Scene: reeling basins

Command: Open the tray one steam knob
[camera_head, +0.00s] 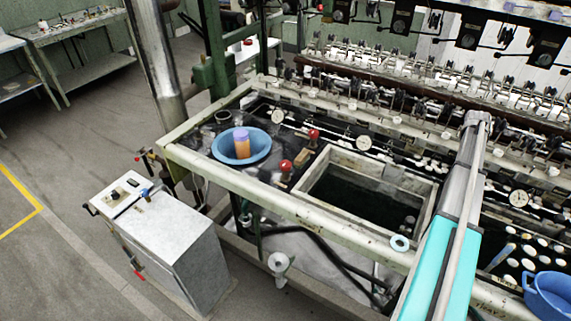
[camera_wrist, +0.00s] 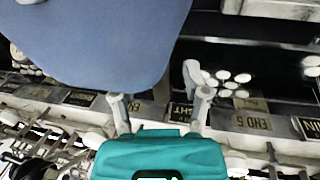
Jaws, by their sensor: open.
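Two red round knobs stand on the machine deck in the head view, left of the open tray: a rear knob (camera_head: 314,134) and a front knob (camera_head: 286,166). I cannot tell which is the tray one steam knob. The rectangular tray (camera_head: 312,168) has a pale frame and dark liquid inside. My gripper (camera_wrist: 154,88) shows in the wrist view with its two grey fingers spread apart. My arm rises at the right of the head view, away from both knobs; the gripper is not distinguishable there.
A blue basin (camera_head: 225,156) with an orange and purple cylinder stands left of the knobs. Another blue basin (camera_head: 550,295) is at the lower right. A long rail (camera_head: 250,197) edges the machine front. A grey cabinet (camera_head: 160,240) stands at left, with open floor beyond.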

